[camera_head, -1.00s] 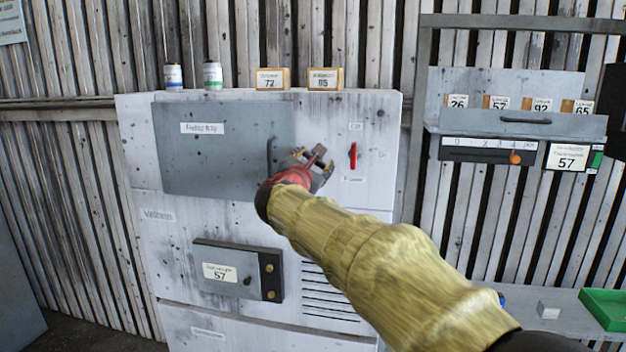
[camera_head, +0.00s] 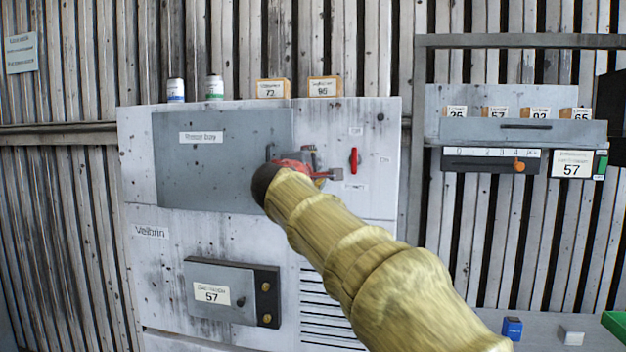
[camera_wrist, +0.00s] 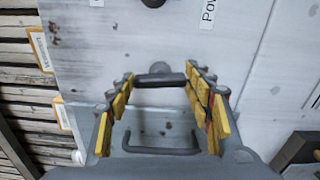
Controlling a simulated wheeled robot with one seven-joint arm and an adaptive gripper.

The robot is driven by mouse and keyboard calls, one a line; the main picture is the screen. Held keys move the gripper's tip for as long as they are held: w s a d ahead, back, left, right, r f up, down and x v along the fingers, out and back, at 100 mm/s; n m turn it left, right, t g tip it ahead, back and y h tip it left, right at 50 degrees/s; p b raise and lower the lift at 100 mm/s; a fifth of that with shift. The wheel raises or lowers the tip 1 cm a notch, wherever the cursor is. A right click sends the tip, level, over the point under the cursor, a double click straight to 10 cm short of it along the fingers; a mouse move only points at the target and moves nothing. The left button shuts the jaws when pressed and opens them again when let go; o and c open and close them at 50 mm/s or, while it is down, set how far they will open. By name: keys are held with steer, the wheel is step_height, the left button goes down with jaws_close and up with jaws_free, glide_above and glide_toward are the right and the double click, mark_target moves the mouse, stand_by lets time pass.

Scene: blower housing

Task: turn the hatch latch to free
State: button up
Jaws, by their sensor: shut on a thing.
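The hatch (camera_head: 210,165) is a grey panel at the upper left of the pale housing front. It looks closed. Its dark handle (camera_wrist: 160,150) shows as a U-shaped bar low in the wrist view. My gripper (camera_head: 325,172) is at the hatch's right edge. In the wrist view, my gripper's two yellow-padded fingers (camera_wrist: 160,82) stand apart, with a dark bar with a round hub, apparently the latch (camera_wrist: 160,74), across between their tips. The gripper is shut on it. In the head view my gripper and arm hide most of the latch, so its exact angle cannot be told there.
A red switch (camera_head: 354,160) sits just right of my gripper. A drawer-like box (camera_head: 215,296) marked 57 juts out below. Cans (camera_head: 215,88) and small boxes (camera_head: 322,87) stand on top. A wall rack (camera_head: 525,130) is at right, above a bench with a blue block (camera_head: 512,328).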

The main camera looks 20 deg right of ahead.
steer(key=shift+f+m+b, duration=0.15)
steer(key=shift+m+b, duration=0.35)
steer(key=shift+m, duration=0.1)
steer(key=o, duration=1.1)
steer(key=shift+o, duration=0.3)
steer(key=v, duration=1.2)
